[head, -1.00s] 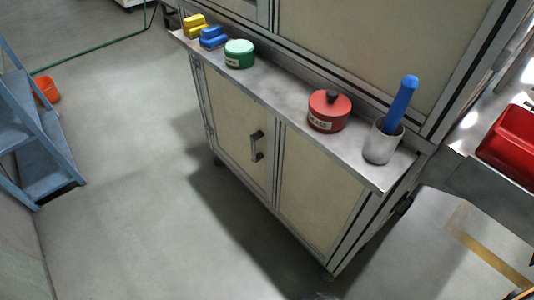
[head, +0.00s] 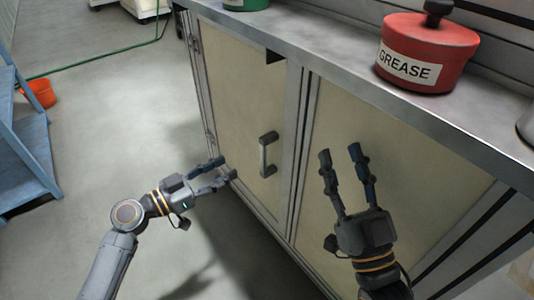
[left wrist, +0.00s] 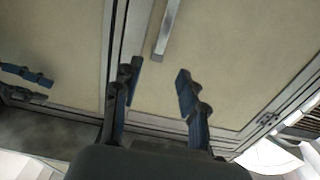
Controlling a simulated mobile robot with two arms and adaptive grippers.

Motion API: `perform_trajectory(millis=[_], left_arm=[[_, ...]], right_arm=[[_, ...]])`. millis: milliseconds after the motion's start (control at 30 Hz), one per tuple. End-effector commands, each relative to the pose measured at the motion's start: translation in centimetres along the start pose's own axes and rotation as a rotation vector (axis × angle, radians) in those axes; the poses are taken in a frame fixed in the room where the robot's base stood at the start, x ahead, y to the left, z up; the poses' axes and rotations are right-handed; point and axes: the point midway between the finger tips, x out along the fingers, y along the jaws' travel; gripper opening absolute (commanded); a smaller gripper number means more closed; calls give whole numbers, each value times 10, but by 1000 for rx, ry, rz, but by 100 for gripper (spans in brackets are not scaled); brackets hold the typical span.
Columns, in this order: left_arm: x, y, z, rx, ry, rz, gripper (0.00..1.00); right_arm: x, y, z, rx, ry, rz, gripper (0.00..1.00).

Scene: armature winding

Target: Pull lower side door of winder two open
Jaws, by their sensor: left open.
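The lower side door (head: 235,115) of the winder is a cream panel in a grey metal frame. It is shut. Its upright grey bar handle (head: 267,153) sits near the door's right edge, and the handle (left wrist: 166,28) also shows at the top of the left wrist view. My left gripper (head: 221,171) is open and empty, left of the handle and a little lower, apart from it. In the left wrist view my left fingers (left wrist: 157,82) are spread below the handle. My right gripper (head: 340,152) is open and empty in front of the panel to the right.
A metal shelf (head: 330,62) juts out above the doors and holds a red grease pot (head: 425,52) and a green tin (head: 246,4). A blue step ladder (head: 25,150) and an orange bucket (head: 38,95) stand at left. The floor between is clear.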

Motion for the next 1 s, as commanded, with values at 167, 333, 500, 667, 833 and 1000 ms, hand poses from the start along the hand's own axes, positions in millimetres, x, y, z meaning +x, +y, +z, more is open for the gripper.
perform_trajectory(millis=[167, 333, 500, 667, 833, 1000], left_arm=[[34, 0, -2, -1, 1, 0, 42], [71, 0, -1, -3, 0, 0, 42], [103, 0, 0, -3, -1, -1, 42], [121, 0, 1, -3, -2, -2, 42], [128, 0, 1, -2, -3, -3, 42], [129, 0, 1, -2, -3, -3, 42]], right_arm=[[1, 1, 4, -2, -25, 1, 40], [0, 1, 6, -2, -36, 2, 40], [0, 1, 5, -2, -27, 1, 40], [0, 0, 2, -1, -7, 0, 40], [0, 0, 0, 0, 0, 0, 40], [0, 0, 0, 0, 1, 0, 40]])
